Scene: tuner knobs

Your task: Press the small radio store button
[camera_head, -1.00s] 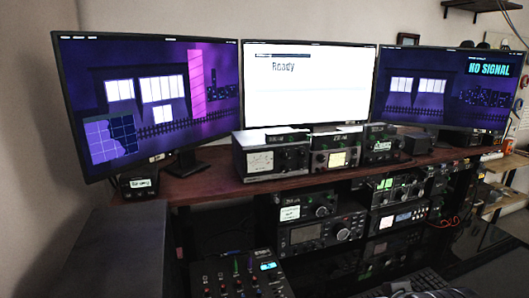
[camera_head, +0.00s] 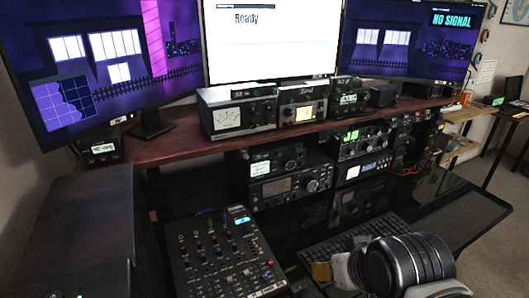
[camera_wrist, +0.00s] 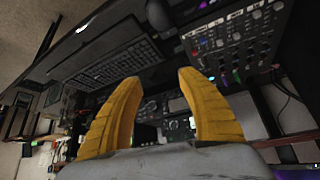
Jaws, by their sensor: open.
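Several radios stand on the desk and on the shelves beneath it; I cannot tell for certain which is the small radio. A compact black radio (camera_head: 276,160) with a lit white display sits on the upper shelf, above a wider radio (camera_head: 290,188). The store button is too small to make out. My gripper (camera_wrist: 158,78) shows two yellow fingers, apart and empty, in the wrist view. In the head view only a yellow part of it (camera_head: 321,272) shows at the lower right, beside my arm, over the keyboard and well short of the radios.
A mixer (camera_head: 225,255) with knobs and faders is at lower left of centre, and a keyboard (camera_head: 345,250) lies right of it. The wooden desk (camera_head: 190,150) carries three monitors and more radios. A dark glossy surface (camera_head: 450,205) at right is clear.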

